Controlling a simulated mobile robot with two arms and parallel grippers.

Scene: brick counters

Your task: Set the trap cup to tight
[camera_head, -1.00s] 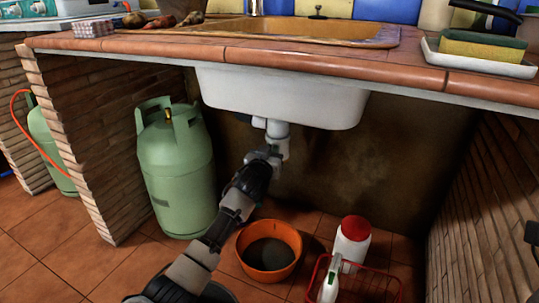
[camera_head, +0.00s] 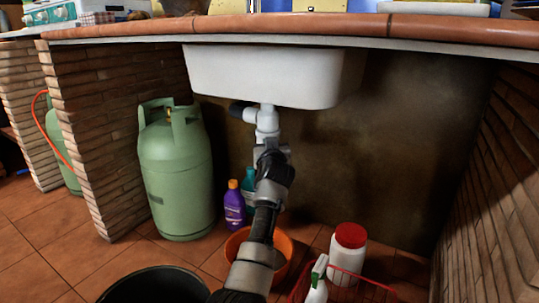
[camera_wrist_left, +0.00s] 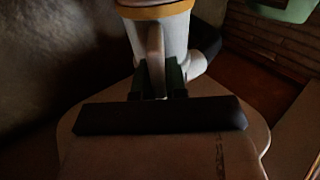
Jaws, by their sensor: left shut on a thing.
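The white trap (camera_head: 267,122) hangs from the drain under the sink, with a side pipe leading left to the wall. In the left wrist view the trap cup (camera_wrist_left: 172,38) is a pale cylinder with a yellow-orange band at its upper end. A thin upright fin (camera_wrist_left: 156,62) stands out from it. My left gripper (camera_head: 271,150) is at the trap's lower end and hides part of it. In the left wrist view my left gripper (camera_wrist_left: 157,84) has its dark green fingers on both sides of the fin, shut on it. My right gripper is not in view.
The white sink basin (camera_head: 262,78) is just above the trap. A green gas cylinder (camera_head: 176,180) and a purple bottle (camera_head: 234,207) stand left. Below are an orange bowl (camera_head: 236,243), a black bucket (camera_head: 112,293), a red-lidded container (camera_head: 346,258) and a red basket (camera_head: 372,279).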

